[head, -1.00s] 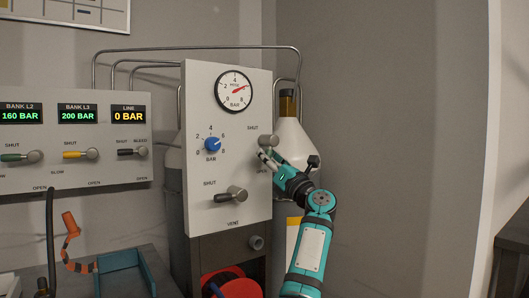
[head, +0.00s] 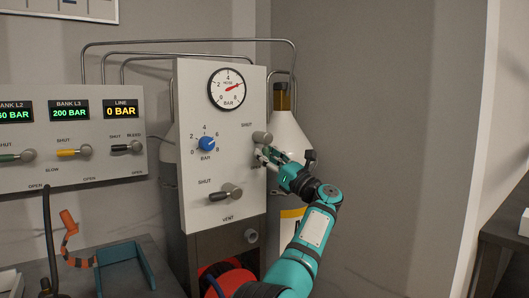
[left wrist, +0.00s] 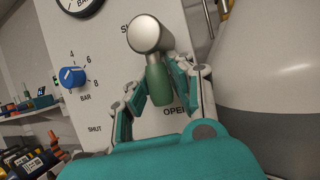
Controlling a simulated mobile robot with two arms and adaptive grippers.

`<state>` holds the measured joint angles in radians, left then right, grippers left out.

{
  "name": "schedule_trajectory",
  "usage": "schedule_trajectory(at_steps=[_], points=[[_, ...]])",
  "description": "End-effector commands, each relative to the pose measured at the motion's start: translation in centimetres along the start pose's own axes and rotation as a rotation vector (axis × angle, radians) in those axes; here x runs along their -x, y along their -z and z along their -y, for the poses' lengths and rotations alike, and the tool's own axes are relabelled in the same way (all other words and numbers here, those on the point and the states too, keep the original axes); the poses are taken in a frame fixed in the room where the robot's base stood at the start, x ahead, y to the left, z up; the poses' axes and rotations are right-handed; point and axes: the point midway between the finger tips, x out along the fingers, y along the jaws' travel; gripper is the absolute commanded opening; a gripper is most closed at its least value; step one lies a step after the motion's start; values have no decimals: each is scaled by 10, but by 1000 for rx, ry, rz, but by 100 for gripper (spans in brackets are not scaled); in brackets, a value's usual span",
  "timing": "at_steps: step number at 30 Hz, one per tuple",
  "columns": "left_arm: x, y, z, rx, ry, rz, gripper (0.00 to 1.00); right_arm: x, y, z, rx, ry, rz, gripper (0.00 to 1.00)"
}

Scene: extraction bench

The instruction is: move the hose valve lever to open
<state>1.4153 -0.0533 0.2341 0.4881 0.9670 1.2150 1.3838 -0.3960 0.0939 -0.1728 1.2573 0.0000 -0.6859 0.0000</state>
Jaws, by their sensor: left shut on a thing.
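The hose valve has a silver round hub (left wrist: 150,34) with a green lever (left wrist: 157,86), seen in the left wrist view. The lever hangs nearly straight down from the hub, with its tip beside the OPEN label. In the head view the hub (head: 262,137) sits on the right side of the grey panel, under a SHUT label. My left gripper (head: 261,156) is shut on the lever just below the hub, and its fingers flank the green grip in the left wrist view (left wrist: 160,94). The fingers hide most of the lever in the head view. My right gripper is not in view.
The panel (head: 188,120) also carries a hose gauge (head: 227,89), a blue knob (head: 207,144) and a vent lever (head: 226,193) to the left of my gripper. A pale cylinder (head: 287,135) stands close behind on the right.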

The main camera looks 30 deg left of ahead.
Motion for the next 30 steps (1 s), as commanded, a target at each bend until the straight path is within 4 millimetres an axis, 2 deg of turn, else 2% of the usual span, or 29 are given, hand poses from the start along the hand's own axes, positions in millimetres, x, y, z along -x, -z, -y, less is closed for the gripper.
schedule_trajectory(at_steps=[13,14,20,30], points=[[1,0,1,4,2,-1,0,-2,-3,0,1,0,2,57],[1,0,1,4,2,0,22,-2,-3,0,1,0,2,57],[0,0,1,4,1,0,48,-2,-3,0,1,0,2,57],[5,0,1,4,1,-1,48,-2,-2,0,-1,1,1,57]])
